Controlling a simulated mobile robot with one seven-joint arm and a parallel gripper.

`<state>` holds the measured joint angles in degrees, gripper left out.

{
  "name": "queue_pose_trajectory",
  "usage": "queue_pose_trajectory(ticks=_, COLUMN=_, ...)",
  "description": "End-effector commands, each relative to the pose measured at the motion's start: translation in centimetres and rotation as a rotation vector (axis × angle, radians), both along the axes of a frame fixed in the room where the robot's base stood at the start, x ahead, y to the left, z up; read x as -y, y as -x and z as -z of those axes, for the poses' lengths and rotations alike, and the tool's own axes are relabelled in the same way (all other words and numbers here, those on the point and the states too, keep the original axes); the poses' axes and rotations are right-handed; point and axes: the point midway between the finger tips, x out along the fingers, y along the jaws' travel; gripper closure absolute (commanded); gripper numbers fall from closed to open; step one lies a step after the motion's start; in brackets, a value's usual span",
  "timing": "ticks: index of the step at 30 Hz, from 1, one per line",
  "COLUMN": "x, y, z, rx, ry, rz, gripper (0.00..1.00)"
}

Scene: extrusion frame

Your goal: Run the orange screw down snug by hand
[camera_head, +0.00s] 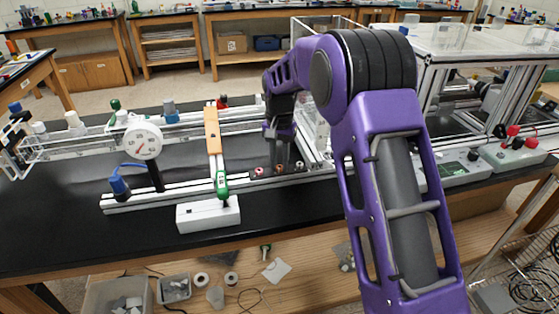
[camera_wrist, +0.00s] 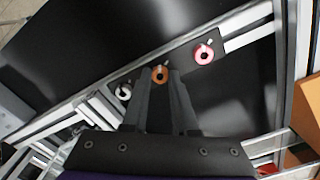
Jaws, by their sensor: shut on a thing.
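The orange screw (camera_wrist: 159,74) is a round, ring-like orange head on the black plate of the extrusion frame, between a pink screw and a white screw. It shows small in the head view (camera_head: 279,168). My gripper (camera_wrist: 158,80) reaches down to it, with one dark finger on either side of the orange head. The fingers are shut on it. In the head view my gripper (camera_head: 284,158) hangs over the front rail. The screw's shank and how deep it sits are hidden.
The pink screw (camera_wrist: 204,54) and the white screw (camera_wrist: 123,92) flank my fingers closely.

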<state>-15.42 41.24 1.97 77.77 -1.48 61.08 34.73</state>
Motion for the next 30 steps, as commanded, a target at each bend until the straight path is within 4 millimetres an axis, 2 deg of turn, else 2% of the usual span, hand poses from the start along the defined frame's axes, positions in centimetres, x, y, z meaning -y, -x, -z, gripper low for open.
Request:
queue_pose_trajectory(ticks=8, x=0.0, y=-0.2, z=-0.3, rx=0.007, ry=-0.002, rz=0.000, gripper=1.00)
queue_pose_trajectory(ticks=9, x=0.0, y=-0.2, z=-0.3, rx=0.008, ry=-0.002, rz=0.000, gripper=0.68)
queue_pose_trajectory(ticks=13, x=0.0, y=-0.1, z=-0.2, rx=0.006, ry=-0.001, rz=-0.001, gripper=0.45)
queue_pose_trajectory(ticks=14, x=0.0, y=-0.1, z=-0.2, rx=0.005, ry=-0.002, rz=-0.001, gripper=0.43)
queue_pose_trajectory(ticks=23, x=0.0, y=-0.1, z=-0.2, rx=0.002, ry=0.000, rz=-0.001, gripper=0.43)
queue_pose_trajectory(ticks=26, x=0.0, y=-0.1, z=-1.0, rx=0.003, ry=-0.001, rz=-0.001, gripper=0.43)
queue_pose_trajectory(ticks=30, x=0.0, y=-0.1, z=-3.4, rx=0.006, ry=-0.002, rz=-0.001, gripper=0.43)
